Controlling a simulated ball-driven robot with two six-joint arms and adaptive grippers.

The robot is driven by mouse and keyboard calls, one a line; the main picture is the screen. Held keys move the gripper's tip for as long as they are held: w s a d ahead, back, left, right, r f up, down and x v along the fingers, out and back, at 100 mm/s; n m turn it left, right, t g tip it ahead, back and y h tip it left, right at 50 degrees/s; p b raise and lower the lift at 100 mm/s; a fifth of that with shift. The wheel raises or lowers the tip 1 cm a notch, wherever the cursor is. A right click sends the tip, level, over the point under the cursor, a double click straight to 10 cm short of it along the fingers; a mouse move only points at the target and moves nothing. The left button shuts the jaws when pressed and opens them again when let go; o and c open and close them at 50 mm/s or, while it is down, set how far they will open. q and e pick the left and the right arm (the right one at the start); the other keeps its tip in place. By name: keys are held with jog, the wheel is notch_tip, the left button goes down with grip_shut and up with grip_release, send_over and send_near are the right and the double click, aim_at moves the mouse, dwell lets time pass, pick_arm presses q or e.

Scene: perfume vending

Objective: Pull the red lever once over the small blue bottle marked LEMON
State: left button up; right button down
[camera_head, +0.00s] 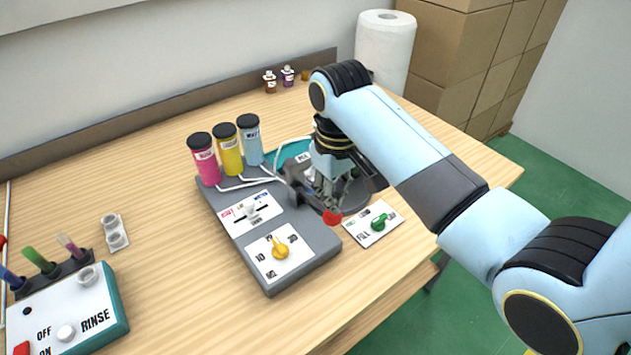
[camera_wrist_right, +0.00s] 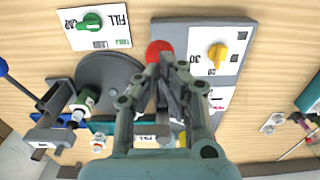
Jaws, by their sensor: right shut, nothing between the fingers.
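The red lever's round knob (camera_head: 332,216) shows just below my right gripper (camera_head: 322,192) in the head view, over the grey machine. In the right wrist view the red knob (camera_wrist_right: 158,50) lies just beyond my fingertips (camera_wrist_right: 170,72). The fingers are shut with nothing between them; I cannot tell whether they touch the knob. The lever's shaft is mostly hidden by the fingers. I cannot make out the small blue LEMON bottle; my gripper covers part of the machine. A small green bottle (camera_wrist_right: 83,104) shows by the round dark disc (camera_wrist_right: 112,78). My left gripper is not in view.
The grey machine (camera_head: 290,283) carries a yellow knob (camera_head: 280,247) and pink, yellow and blue canisters. A green FILL knob (camera_head: 379,222) is at its right. A RINSE box (camera_head: 112,318) stands front left. Clear table lies between them. A paper roll (camera_head: 385,45) stands behind.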

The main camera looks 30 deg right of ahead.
aim_at(332, 213)
jog(key=shift+f, duration=0.1)
dwell(0.4)
jog(key=shift+f+b, duration=1.6)
jog(key=shift+f, duration=1.75)
jog(key=shift+r, duration=0.1)
notch_tip(332, 213, up, 3)
jog(key=p, duration=0.3)
jog(key=shift+p, duration=0.3)
notch_tip(332, 213, up, 2)
jog(key=shift+r+p, duration=0.1)
jog(key=shift+p, duration=0.25)
jog(key=shift+r, duration=2.25)
jog(key=shift+f, duration=0.1)
